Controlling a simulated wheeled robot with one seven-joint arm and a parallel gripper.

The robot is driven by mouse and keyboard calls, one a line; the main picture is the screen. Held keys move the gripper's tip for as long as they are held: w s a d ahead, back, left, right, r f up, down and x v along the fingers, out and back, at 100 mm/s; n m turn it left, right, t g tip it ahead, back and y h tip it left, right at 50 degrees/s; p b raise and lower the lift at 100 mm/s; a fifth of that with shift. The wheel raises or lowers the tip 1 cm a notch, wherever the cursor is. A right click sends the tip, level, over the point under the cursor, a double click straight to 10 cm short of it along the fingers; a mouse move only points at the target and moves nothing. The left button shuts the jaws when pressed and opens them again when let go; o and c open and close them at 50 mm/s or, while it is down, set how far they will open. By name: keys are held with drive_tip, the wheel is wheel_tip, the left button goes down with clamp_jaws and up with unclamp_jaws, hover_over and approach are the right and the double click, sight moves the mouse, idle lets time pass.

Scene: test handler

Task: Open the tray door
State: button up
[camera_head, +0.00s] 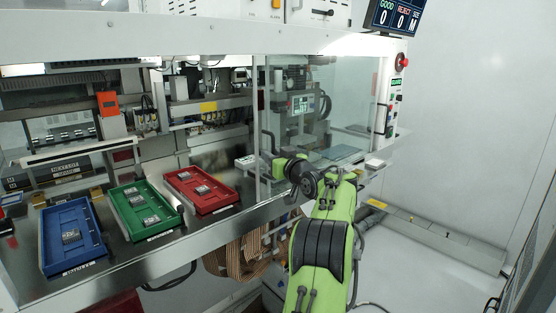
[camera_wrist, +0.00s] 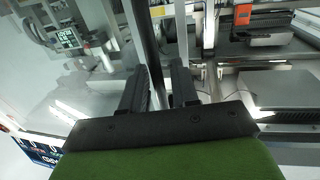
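The tray door appears to be the clear glass panel (camera_head: 340,105) on the right half of the machine front. Its upright metal frame edge (camera_head: 262,110) stands at the panel's left side. My gripper (camera_head: 274,160) is close to this edge at the lower left of the glass, with its fingers mostly hidden. In the wrist view my gripper (camera_wrist: 159,66) has its two black fingers apart.
Blue (camera_head: 88,262), green (camera_head: 128,226) and red (camera_head: 228,197) trays, each with small dark parts, lie on the metal shelf (camera_head: 195,228) left of my gripper. The bay above them is open. A red emergency button (camera_head: 403,61) is at the machine's right end.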

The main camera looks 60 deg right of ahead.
drive_tip(key=b+v, duration=0.4)
drive_tip(key=v, duration=1.1)
drive_tip(key=shift+s, duration=0.3)
drive_tip(key=shift+f, duration=0.1)
drive_tip(key=w+a+f+n+g+y, duration=0.1)
drive_tip(key=w+a+y, duration=0.1)
drive_tip(key=w+a, duration=0.45)
drive_tip(key=w+a+f+n+g+y, duration=0.1)
drive_tip(key=w+a+y, duration=0.15)
drive_tip(key=a, duration=0.65)
drive_tip(key=w+a+f+n+g+y, duration=0.1)
drive_tip(key=w+a+f, duration=0.1)
drive_tip(key=w+a, duration=0.45)
drive_tip(key=s+a+f+g+y, duration=0.1)
drive_tip(key=s+a+f, duration=0.1)
drive_tip(key=a, duration=0.5)
drive_tip(key=s+a+f+g+y, duration=0.1)
drive_tip(key=s+a+f, duration=0.15)
drive_tip(key=a, duration=0.45)
drive_tip(key=s+a+f+n+g, duration=0.1)
drive_tip(key=s+a+f+g, duration=0.1)
drive_tip(key=s+a+f, duration=0.3)
drive_tip(key=s+a+f+n+g, duration=0.1)
drive_tip(key=s+a+f+g, duration=0.2)
drive_tip(key=s, duration=0.8)
wheel_tip(320, 180, down, 3)
drive_tip(key=shift+s+a+r+y, duration=0.25)
drive_tip(key=shift+a+y, duration=0.2)
drive_tip(key=shift+a, duration=0.45)
